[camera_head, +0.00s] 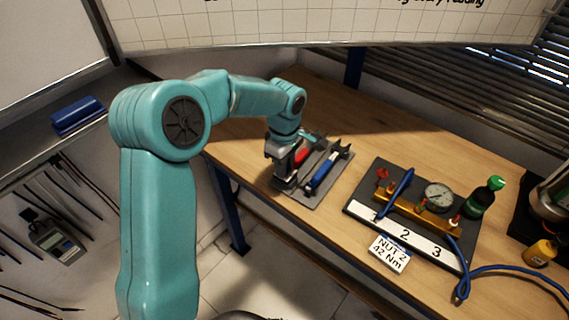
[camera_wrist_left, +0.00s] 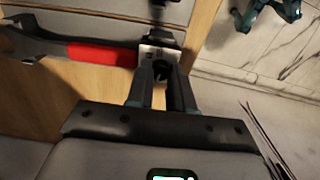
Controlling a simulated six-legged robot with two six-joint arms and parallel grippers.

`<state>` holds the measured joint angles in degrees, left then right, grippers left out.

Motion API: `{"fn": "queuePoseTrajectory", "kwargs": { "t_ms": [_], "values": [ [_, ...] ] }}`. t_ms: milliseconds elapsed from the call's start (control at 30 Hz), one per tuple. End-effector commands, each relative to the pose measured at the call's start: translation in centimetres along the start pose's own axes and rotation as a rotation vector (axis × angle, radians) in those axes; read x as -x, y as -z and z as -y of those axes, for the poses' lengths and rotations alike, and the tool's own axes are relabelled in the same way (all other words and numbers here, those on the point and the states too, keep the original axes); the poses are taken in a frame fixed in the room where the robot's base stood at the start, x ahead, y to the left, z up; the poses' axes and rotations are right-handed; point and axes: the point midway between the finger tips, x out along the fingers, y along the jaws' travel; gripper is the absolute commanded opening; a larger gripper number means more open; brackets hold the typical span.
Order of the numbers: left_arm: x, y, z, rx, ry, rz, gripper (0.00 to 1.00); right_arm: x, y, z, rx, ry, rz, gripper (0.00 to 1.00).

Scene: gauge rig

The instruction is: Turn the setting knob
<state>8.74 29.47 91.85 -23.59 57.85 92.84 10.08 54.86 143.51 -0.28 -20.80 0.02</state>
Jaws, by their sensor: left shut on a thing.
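A tool with a red handle (camera_head: 303,156) lies on a grey tray (camera_head: 290,190) on the wooden bench. In the left wrist view the red handle (camera_wrist_left: 100,54) runs in from the left to a small silver and dark end piece (camera_wrist_left: 160,48), which seems to be the setting knob. My left gripper (camera_head: 283,172) is down at the near left end of this tool. Its fingers (camera_wrist_left: 161,72) are shut on that end piece and partly hide it. My right gripper is in neither view.
A blue-handled tool (camera_head: 325,172) lies beside the red one. To the right are a dark gauge board (camera_head: 358,209) with a dial gauge (camera_head: 438,196), a card reading "NUT 2 42 Nm" (camera_head: 389,253), a green-capped bottle (camera_head: 484,198) and a blue hose (camera_head: 510,268). Bare bench lies behind the tray.

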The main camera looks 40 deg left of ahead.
Motion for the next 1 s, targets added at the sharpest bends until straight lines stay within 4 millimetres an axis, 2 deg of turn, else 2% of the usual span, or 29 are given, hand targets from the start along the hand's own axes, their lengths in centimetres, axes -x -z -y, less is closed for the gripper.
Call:
{"fn": "queuePoseTrajectory", "kwargs": {
  "t_ms": [367,1000],
  "values": [
    [0.07,0.01,-0.04,-0.184,-0.002,0.0,0.0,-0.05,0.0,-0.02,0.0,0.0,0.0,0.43],
    [0.13,0.02,-0.05,-0.787,-0.002,-0.001,0.0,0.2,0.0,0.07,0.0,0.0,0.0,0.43]
  ]
}}
